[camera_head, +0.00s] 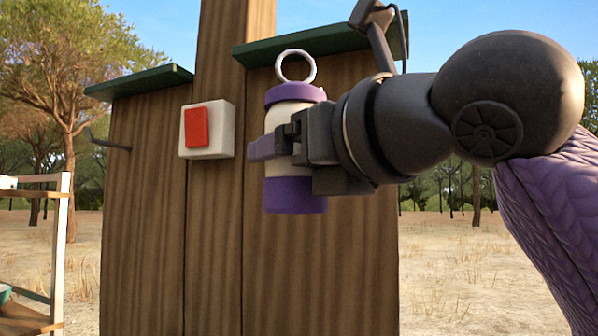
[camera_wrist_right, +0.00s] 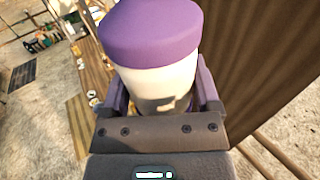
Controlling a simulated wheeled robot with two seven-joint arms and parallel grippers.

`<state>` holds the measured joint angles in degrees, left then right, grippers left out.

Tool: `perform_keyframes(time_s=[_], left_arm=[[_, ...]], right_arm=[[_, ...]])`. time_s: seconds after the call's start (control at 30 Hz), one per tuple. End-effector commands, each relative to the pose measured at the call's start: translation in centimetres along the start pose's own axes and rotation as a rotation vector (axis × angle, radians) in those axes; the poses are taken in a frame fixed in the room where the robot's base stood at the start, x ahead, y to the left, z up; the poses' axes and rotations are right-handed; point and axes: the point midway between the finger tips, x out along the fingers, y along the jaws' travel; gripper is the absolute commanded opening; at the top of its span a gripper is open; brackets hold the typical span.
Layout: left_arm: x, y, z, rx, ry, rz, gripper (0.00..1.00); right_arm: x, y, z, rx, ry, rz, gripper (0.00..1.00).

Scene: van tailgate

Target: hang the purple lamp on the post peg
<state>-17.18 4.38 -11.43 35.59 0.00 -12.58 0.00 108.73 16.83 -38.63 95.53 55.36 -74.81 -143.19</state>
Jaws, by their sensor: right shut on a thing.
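The purple lamp (camera_head: 294,196) has a cream middle, purple cap and base, and a pale ring on top. My right gripper (camera_head: 283,145) is shut on its middle and holds it upright in front of the wooden post panel, in the air. In the right wrist view the lamp (camera_wrist_right: 152,35) stands between the two fingers of the gripper (camera_wrist_right: 160,100). A dark peg (camera_head: 108,143) sticks out at the left side of the wooden post (camera_head: 145,220), to the left of the lamp and apart from it. My left gripper does not show.
A white box with a red button (camera_head: 197,127) is on the post between peg and lamp. Green ledges (camera_head: 140,82) cap the boards. A wooden rack (camera_head: 60,250) stands at the lower left. Open air lies between the rack and the post.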

Motion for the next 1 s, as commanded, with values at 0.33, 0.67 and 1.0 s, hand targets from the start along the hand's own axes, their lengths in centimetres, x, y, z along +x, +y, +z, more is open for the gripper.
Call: perform_keyframes(time_s=[0.33, 0.67, 1.0], left_arm=[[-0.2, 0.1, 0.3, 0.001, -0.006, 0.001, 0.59], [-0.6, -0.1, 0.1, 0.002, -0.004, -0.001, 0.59], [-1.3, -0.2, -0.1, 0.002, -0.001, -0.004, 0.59]], right_arm=[[1.6, -2.5, -0.3, 0.002, -0.001, -0.001, 0.05], [3.1, -4.8, -0.6, 0.003, -0.001, -0.002, 0.05], [4.5, -7.1, -1.1, 0.002, 0.0, -0.003, 0.05]])
